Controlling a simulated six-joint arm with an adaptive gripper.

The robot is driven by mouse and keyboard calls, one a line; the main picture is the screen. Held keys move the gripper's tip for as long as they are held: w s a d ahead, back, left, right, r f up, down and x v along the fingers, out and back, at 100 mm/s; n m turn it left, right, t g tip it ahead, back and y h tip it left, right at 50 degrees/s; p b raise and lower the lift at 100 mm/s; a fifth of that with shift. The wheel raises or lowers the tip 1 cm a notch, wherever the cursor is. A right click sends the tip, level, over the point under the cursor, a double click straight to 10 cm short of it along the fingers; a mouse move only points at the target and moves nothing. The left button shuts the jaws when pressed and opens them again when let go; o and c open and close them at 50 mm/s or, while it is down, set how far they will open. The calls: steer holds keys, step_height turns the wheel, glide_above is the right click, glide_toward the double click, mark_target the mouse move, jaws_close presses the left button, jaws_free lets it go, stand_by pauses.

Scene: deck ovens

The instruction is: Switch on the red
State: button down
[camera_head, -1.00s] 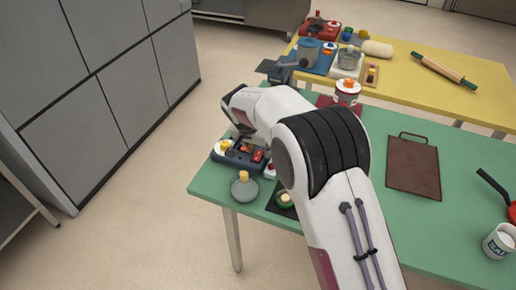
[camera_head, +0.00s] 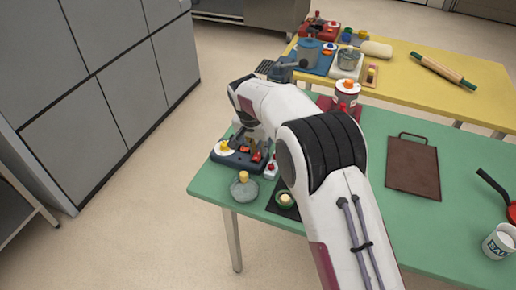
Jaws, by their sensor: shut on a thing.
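A dark control panel (camera_head: 232,160) sits near the left end of the green table. It has a white dial with a yellow knob (camera_head: 224,147) on its left and small red switches (camera_head: 257,156) on its right part. My arm reaches over from the right, and my gripper (camera_head: 248,141) points down at the back of the panel, just behind the red switches. It is small and partly hidden by my wrist. It is shut on a small part there, and I cannot tell clearly which one.
A glass-lidded bowl (camera_head: 244,187), a small green pot (camera_head: 286,199) and a white block with a red button (camera_head: 271,170) stand close to the panel. A red-and-white canister (camera_head: 346,95) stands behind my arm. A brown tray (camera_head: 413,165) lies to the right.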

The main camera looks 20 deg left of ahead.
mark_target(241, 173)
steer(key=c, duration=1.9)
jaws_free()
steer(key=shift+r, duration=0.1)
steer(key=shift+s+r, duration=0.15)
steer(key=shift+r, duration=0.35)
steer(key=v, duration=0.2)
steer(key=s+v, duration=0.1)
steer(key=v, duration=0.1)
steer(key=shift+f, duration=0.1)
steer(key=shift+s, duration=5.45)
